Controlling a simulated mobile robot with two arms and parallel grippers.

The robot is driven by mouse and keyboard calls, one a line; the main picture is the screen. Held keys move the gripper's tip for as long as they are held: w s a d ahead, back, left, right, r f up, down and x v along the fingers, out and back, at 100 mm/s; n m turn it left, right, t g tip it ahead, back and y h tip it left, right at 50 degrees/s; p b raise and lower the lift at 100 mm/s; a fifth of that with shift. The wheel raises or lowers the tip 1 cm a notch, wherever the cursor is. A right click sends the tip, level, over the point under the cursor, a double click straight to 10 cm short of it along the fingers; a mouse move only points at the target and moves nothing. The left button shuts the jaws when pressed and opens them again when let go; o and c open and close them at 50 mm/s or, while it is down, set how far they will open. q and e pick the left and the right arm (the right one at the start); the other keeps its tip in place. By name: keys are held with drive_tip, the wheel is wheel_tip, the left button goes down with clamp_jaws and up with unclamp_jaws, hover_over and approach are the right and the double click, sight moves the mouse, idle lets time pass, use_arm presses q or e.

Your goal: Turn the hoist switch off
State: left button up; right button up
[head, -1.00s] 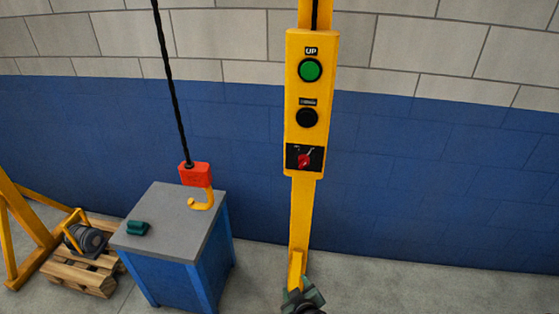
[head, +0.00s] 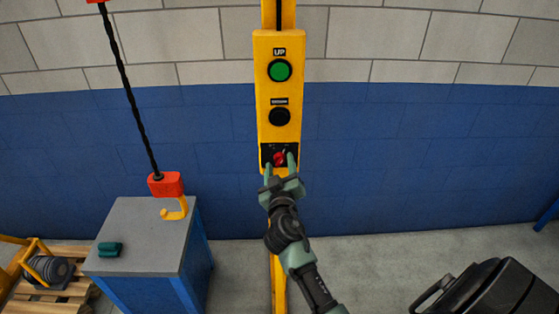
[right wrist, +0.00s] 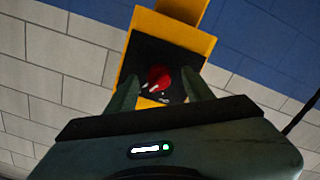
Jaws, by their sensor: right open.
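The hoist switch is a red rotary knob (head: 280,158) on a black plate at the bottom of the yellow control box (head: 262,90). In the head view my right gripper (head: 281,169) is open just in front of it, its two fingers pointing up at the knob's left and right. In the right wrist view the red knob (right wrist: 159,77) shows between the two open fingertips (right wrist: 160,92), with a white mark on it. I cannot tell whether the fingers touch it. My left gripper is not in view.
Above the switch are a green UP button (head: 280,70) and a black button (head: 280,117). At the left, a red hoist block with yellow hook (head: 166,185) hangs over a grey-topped blue cabinet (head: 150,225). A black case (head: 490,290) stands at lower right.

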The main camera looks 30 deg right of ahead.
drive_tip(key=shift+w+d, duration=0.25)
drive_tip(key=shift+w, duration=0.1)
clamp_jaws()
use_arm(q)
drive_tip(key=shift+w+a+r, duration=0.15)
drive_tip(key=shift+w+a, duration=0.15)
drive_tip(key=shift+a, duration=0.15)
use_arm(e)
drive_tip(key=n, duration=0.2)
drive_tip(key=shift+n, duration=0.4)
drive_tip(key=n, duration=0.2)
drive_tip(key=shift+n, duration=0.4)
drive_tip(key=n, duration=0.4)
drive_tip(key=shift+r+p, duration=0.1)
drive_tip(key=shift+p, duration=0.3)
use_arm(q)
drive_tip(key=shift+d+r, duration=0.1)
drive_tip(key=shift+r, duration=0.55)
use_arm(e)
drive_tip(key=shift+n, duration=1.1)
